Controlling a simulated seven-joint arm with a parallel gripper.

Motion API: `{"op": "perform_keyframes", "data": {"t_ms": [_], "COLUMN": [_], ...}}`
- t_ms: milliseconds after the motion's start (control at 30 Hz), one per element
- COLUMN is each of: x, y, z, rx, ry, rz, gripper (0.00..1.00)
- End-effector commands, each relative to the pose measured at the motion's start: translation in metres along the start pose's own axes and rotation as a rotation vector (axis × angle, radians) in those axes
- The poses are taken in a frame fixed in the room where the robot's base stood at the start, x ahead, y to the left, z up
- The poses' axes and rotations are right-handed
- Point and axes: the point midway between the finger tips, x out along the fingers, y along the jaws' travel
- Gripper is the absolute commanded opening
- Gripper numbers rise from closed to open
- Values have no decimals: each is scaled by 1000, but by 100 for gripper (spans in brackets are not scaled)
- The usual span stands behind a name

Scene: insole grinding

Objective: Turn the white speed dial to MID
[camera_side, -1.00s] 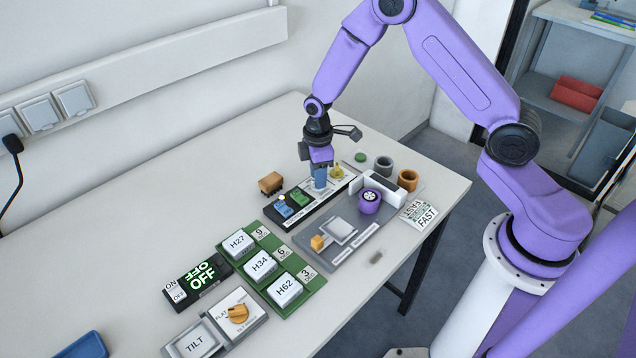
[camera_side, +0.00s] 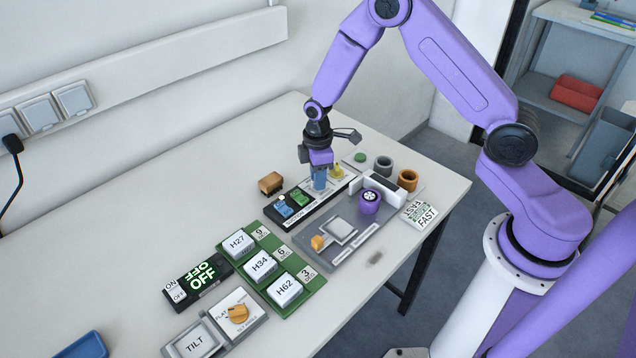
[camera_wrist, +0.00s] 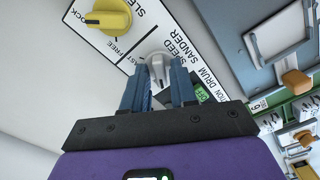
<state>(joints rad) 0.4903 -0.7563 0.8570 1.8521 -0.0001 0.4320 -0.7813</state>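The white speed dial (camera_wrist: 156,67) sits on a white label plate, beside the printed words SPEED and SANDER, in the wrist view. My gripper (camera_wrist: 160,72) has its two blue fingers on either side of the dial, with a gap between them. I cannot tell if the fingers touch the dial. No MID mark is readable. In the side view my gripper (camera_side: 319,182) points down over the control strip and hides the white dial.
A yellow dial (camera_wrist: 107,17) stands close beside the white one; it also shows in the side view (camera_side: 337,172). Blue and green switches (camera_side: 291,203) are on the same strip. A grey fixture with a purple drum (camera_side: 369,201) lies to the right. The table's back left is clear.

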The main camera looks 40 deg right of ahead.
Motion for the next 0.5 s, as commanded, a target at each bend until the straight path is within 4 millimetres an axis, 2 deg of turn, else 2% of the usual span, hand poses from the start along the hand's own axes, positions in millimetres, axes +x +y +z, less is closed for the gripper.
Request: {"op": "perform_keyframes", "data": {"t_ms": [33, 67, 300, 500], "x": [0, 0, 0, 0], "y": [0, 0, 0, 0], "z": [0, 0, 0, 1], "rx": [0, 0, 31, 251], "ry": [0, 0, 0, -2], "rz": [0, 0, 0, -1], "gripper": [9, 0, 0, 0]}}
